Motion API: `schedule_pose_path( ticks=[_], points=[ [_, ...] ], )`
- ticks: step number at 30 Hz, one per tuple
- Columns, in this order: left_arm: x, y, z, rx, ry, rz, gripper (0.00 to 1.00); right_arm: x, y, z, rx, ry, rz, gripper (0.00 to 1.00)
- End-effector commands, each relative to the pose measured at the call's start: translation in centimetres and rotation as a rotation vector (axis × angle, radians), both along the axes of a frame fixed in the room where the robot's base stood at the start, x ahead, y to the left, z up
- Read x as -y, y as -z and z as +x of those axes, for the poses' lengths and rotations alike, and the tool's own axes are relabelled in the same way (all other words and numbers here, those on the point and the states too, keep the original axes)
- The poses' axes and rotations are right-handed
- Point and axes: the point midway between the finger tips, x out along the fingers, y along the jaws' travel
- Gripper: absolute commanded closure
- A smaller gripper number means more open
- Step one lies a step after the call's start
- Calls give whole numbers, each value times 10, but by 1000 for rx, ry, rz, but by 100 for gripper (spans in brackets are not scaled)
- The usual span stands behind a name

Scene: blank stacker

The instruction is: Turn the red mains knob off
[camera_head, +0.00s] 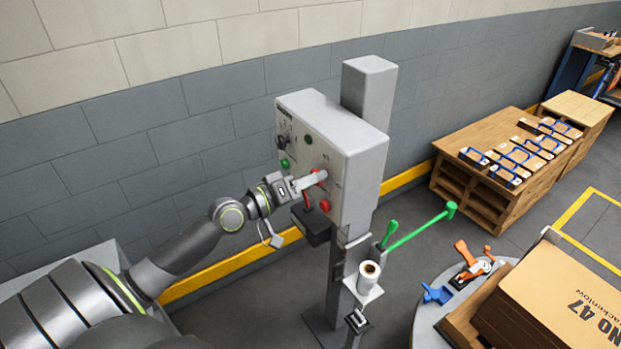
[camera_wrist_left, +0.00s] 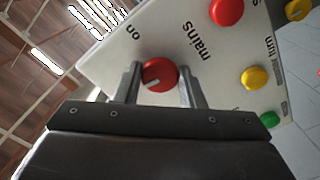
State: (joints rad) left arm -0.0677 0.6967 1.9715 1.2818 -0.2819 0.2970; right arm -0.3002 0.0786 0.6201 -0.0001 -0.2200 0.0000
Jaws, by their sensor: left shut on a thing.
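The red mains knob (camera_wrist_left: 160,73) is on the sloping grey panel, near the printed words "mains" and "on" in the left wrist view. A pale mark on it points to the lower left of that view. My left gripper (camera_wrist_left: 158,82) has one finger on each side of the knob and is shut on it. In the head view, my left gripper (camera_head: 309,181) reaches the front of the grey control box (camera_head: 362,165); a bit of the red knob (camera_head: 321,173) shows beyond the fingers. My right gripper is not in view.
A red button (camera_head: 324,205) and a green button (camera_head: 284,162) are near the gripper on the box. A black box (camera_head: 316,229) juts out below. A roll (camera_head: 369,275) and green levers (camera_head: 425,224) stand at right. A carton (camera_head: 560,300) is at lower right.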

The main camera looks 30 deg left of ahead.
Motion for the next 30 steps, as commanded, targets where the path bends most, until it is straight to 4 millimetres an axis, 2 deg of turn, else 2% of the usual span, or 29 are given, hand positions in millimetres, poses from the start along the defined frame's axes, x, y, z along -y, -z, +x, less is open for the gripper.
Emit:
schedule_pose_path(
  ticks=[9,26,27,30],
  points=[
    [0,0,0,-50,-1,-120,87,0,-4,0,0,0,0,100],
    [0,0,0,-61,-1,-148,87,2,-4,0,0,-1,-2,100],
    [0,0,0,-61,-1,-148,62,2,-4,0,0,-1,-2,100],
    [0,0,0,-62,-1,-147,49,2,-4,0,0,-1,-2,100]
  ],
)
